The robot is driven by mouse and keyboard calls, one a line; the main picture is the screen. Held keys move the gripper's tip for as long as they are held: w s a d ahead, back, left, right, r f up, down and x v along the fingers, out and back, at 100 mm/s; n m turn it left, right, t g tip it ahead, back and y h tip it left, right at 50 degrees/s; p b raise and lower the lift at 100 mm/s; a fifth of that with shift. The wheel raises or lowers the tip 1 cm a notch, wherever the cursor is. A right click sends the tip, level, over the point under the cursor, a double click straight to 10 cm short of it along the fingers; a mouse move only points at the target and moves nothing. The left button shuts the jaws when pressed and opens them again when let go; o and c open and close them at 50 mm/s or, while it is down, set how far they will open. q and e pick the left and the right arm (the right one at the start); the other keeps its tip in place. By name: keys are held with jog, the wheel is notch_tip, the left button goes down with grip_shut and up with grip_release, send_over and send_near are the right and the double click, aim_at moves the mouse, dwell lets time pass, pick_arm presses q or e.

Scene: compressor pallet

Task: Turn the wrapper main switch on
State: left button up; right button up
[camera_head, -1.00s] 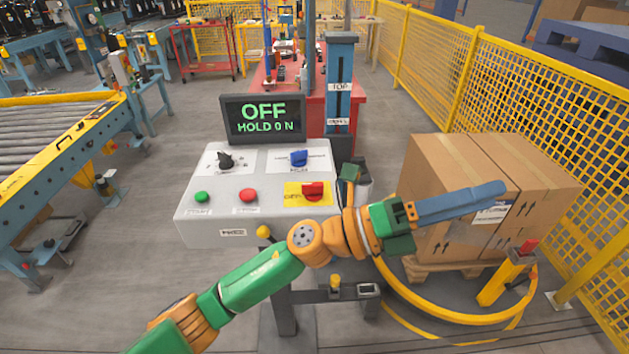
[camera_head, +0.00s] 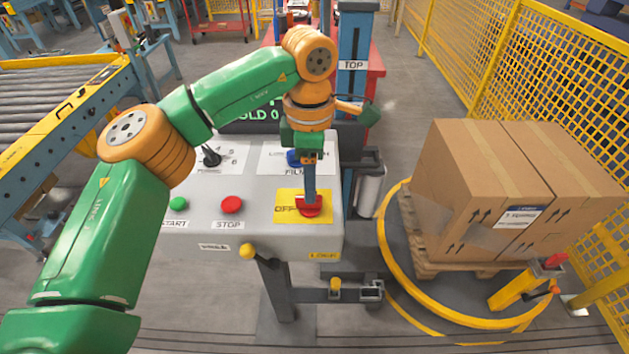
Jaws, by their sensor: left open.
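The wrapper main switch (camera_head: 309,207) is a red rotary handle on a yellow plate (camera_head: 286,217) at the right front of the grey control panel (camera_head: 262,244). The word OFF shows to the left of the handle. My left gripper (camera_head: 309,198) points down with its fingers at the red handle. Its jaws are open; I cannot tell whether they touch the handle. The display (camera_head: 237,120) behind the panel is mostly hidden by my left arm, and only part of its HOLD line shows. My right gripper is not in view.
The panel also has a green START button (camera_head: 178,204), a red STOP button (camera_head: 232,204), a black knob (camera_head: 211,157) and a blue knob (camera_head: 294,159). Cartons (camera_head: 482,195) on a pallet stand right, inside a yellow ring (camera_head: 396,277). A roller conveyor (camera_head: 40,112) is left.

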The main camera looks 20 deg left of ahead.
pick_arm(q)
jog(key=f, duration=0.1)
jog(key=s+f, duration=0.1)
jog(key=shift+f, duration=0.4)
jog(key=shift+w+f, duration=0.25)
jog(key=shift+w, duration=0.15)
jog(key=shift+s+r, duration=0.1)
jog(key=shift+s, duration=0.05)
grip_shut()
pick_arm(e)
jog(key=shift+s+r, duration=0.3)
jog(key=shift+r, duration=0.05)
